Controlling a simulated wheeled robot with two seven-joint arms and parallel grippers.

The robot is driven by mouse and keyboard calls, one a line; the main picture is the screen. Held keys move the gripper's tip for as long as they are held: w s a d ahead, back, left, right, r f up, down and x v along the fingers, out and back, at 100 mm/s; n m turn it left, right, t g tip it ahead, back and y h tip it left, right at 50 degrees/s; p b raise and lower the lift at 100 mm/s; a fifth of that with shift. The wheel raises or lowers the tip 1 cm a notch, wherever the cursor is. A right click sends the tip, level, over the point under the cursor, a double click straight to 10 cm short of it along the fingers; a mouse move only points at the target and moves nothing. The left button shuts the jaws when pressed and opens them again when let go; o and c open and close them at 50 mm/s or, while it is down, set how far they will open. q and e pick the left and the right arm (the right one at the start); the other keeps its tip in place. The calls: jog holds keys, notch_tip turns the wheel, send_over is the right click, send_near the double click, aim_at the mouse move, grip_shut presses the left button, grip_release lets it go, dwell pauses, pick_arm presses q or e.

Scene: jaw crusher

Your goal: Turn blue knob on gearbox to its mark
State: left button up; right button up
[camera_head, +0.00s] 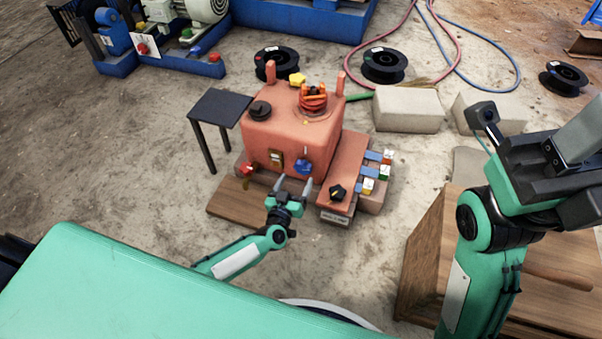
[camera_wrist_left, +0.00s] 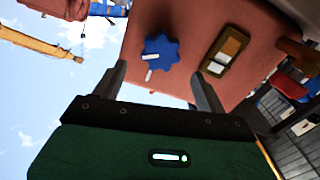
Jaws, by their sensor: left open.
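The blue knob (camera_head: 303,166) is on the front face of the red gearbox (camera_head: 275,140). In the left wrist view the blue knob (camera_wrist_left: 165,50) is star-shaped with a white pointer line. A short white mark (camera_wrist_left: 148,75) is on the gearbox face beside its rim; the line does not point straight at it. My left gripper (camera_head: 294,183) is open and empty in front of the knob. In the wrist view its fingers (camera_wrist_left: 158,74) stand apart, with the knob between and beyond their tips. My right arm shows at the right, but its jaws do not.
A tan switch plate (camera_wrist_left: 225,50) sits beside the knob. A black knob (camera_head: 338,192) is on the lower red block, a red valve handle (camera_head: 247,168) at the gearbox's left. A small black table (camera_head: 220,107) stands left. Concrete blocks (camera_head: 408,110) lie behind right.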

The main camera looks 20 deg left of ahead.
aim_at(301, 169)
pick_arm(q)
jog(key=w+b, duration=0.2)
jog(key=w, duration=0.3)
jog(key=shift+w+d, duration=0.1)
jog(key=shift+w, duration=0.3)
jog(key=shift+c, duration=0.2)
jog(key=c, duration=0.9)
